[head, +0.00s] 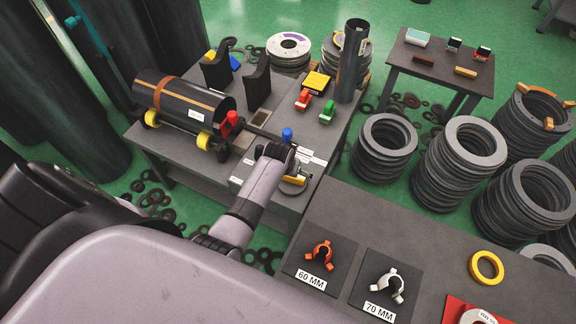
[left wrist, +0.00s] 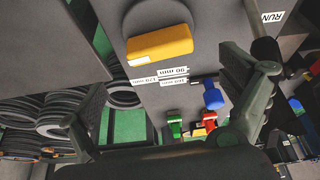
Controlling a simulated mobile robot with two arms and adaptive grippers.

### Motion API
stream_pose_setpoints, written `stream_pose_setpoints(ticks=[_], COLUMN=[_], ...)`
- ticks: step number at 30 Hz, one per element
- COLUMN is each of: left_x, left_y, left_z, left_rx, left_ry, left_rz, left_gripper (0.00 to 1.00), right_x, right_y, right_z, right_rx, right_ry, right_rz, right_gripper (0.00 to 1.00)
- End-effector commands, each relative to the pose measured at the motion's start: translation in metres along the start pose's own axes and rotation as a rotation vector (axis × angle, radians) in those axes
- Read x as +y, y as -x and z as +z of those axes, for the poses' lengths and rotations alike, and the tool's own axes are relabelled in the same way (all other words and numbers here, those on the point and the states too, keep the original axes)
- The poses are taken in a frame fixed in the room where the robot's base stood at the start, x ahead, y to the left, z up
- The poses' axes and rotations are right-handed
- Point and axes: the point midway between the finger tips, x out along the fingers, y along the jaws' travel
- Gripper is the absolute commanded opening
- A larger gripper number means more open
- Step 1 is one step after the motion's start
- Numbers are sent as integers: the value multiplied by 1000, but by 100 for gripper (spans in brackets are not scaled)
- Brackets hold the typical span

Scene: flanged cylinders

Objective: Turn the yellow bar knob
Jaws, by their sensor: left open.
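The yellow bar knob (head: 294,181) sits on a round dial on the grey worktable, partly hidden by my left arm in the head view. In the left wrist view the yellow bar (left wrist: 160,43) lies nearly level across the dark dial (left wrist: 152,14), with size labels (left wrist: 160,76) beside it. My left gripper (left wrist: 165,76) is open and empty. Its two fingers stand wide apart on either side of the bar in that picture, with no contact visible. In the head view the left gripper is largely hidden by my wrist. My right gripper is not in view.
A blue knob (left wrist: 212,95) is close to the right finger in the wrist view. Red (head: 303,100) and green (head: 327,111) switches and a dark cylinder (head: 180,105) share the table. A front table (head: 430,240) holds clamps. Stacked flanges (head: 385,150) stand right.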

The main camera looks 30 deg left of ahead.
Motion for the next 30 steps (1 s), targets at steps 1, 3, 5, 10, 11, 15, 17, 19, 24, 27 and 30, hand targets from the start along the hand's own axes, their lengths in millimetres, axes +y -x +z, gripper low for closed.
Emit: stream_pose_setpoints(ticks=[1, 3, 5, 10, 11, 15, 17, 19, 24, 27, 30], left_x=[0, 0, 0, 0, 0, 0, 0, 0, 0, 0, 0], left_y=[8, 17, 25, 41, 43, 48, 48, 48, 48, 48, 48], left_z=[0, 0, 0, 0, 0, 0, 0, 0, 0, 0, 0], left_rx=[3, 2, 3, 2, 1, 0, 0, 0, 0, 0, 0], left_ry=[0, 0, 0, 0, 0, 0, 0, 0, 0, 0, 0], left_rz=[1, 1, 1, 1, 1, 1, 1, 1, 1, 1, 1], left_gripper=[96, 96, 96, 96, 96, 96, 96, 96, 96, 96, 96], right_x=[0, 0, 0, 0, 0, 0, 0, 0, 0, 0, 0], right_y=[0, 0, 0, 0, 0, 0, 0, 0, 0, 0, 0], right_z=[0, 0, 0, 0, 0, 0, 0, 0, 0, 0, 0], right_rx=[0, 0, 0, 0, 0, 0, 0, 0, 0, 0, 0], right_ry=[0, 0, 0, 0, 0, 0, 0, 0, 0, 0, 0], right_rz=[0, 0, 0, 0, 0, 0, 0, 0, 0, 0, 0], right_gripper=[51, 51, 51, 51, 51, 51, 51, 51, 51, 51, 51])
